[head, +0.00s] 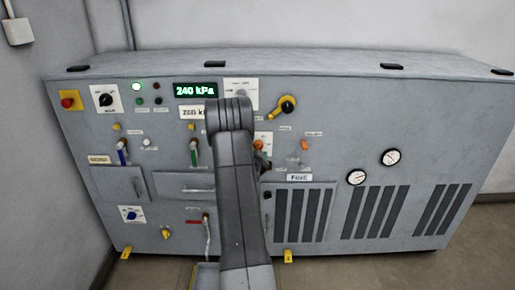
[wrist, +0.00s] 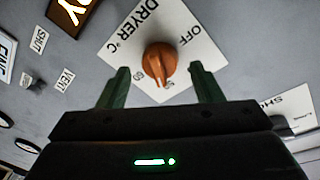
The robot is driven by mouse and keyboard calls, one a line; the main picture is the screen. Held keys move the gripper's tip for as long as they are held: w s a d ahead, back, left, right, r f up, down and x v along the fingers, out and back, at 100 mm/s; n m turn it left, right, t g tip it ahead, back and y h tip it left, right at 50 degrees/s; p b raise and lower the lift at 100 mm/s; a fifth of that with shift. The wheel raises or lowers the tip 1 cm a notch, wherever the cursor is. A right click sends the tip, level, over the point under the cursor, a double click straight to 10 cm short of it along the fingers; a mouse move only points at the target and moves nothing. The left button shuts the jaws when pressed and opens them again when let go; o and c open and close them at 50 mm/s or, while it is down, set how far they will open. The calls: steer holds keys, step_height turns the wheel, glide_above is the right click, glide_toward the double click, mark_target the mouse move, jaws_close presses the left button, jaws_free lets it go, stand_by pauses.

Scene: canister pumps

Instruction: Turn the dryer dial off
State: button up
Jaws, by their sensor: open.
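The dryer dial (wrist: 160,62) is an orange-brown knob on a white plate (wrist: 128,40) marked DRYER °C, with OFF at the upper right and small numbers below the knob. Its narrow end points down in the wrist view, toward the small numbers and away from OFF. My gripper (wrist: 160,70) is open, with one green finger on each side of the dial and visible gaps between. Whether the fingertips reach the knob's depth is unclear. In the head view the orange dial (head: 259,145) shows just right of my arm, which hides part of its plate.
A lit display (head: 195,90) reads 240 kPa. Vent and shut labels lie left in the wrist view.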

steer(key=shift+w+d, duration=0.15)
steer(key=shift+w, duration=0.6)
steer(key=shift+c, duration=0.2)
steer(key=c, duration=1)
steer(key=shift+o, duration=0.2)
